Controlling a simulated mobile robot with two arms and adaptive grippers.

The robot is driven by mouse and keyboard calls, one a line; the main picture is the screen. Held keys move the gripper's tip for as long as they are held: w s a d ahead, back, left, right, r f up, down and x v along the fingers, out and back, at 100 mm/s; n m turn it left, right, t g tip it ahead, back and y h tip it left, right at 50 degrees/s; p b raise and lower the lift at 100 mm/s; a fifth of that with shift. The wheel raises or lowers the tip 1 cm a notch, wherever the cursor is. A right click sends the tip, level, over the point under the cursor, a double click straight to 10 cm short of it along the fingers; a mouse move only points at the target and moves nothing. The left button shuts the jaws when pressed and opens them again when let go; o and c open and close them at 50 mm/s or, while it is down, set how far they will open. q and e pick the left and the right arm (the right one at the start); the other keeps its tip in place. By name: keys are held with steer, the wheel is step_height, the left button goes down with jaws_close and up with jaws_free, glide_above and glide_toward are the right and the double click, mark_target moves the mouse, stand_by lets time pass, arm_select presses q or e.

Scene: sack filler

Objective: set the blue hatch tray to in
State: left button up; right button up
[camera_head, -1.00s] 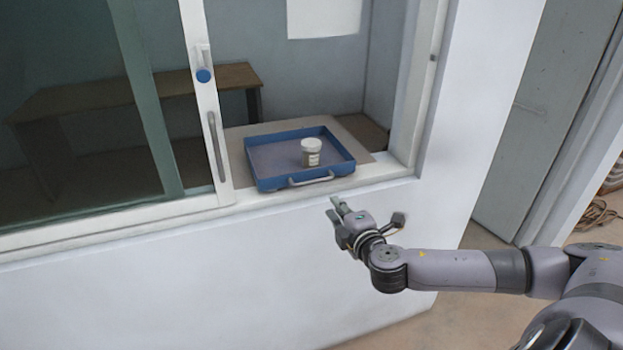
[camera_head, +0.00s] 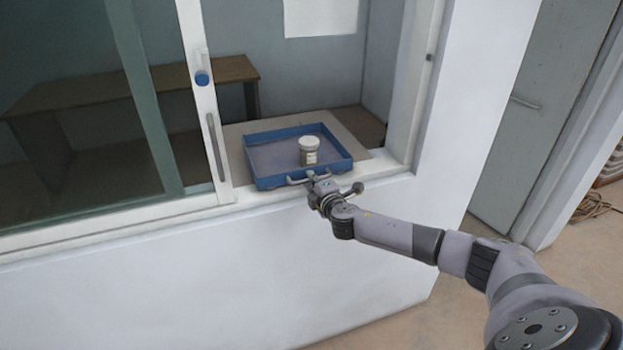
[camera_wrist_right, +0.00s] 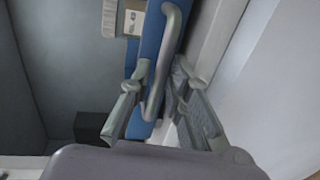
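The blue hatch tray (camera_head: 338,167) sits on the sill of the hatch opening, with its grey bar handle (camera_head: 296,180) on the near side. A small jar with a white lid (camera_head: 308,151) stands upright in the tray. My right gripper (camera_head: 314,177) is at the handle, in front of the tray's near wall. In the right wrist view, the open fingers of the right gripper (camera_wrist_right: 161,76) stand on either side of the handle (camera_wrist_right: 165,62), and the blue tray wall (camera_wrist_right: 151,38) is beside it. Whether a finger touches the bar is unclear. My left gripper is not in view.
The white window post (camera_head: 415,90) is to the right. A brown bench (camera_head: 130,90) stands in the room behind.

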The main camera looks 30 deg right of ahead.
steer(key=shift+w+d+f, duration=0.1)
steer(key=shift+w, duration=0.3)
steer(key=shift+c, duration=0.6)
jaws_close()
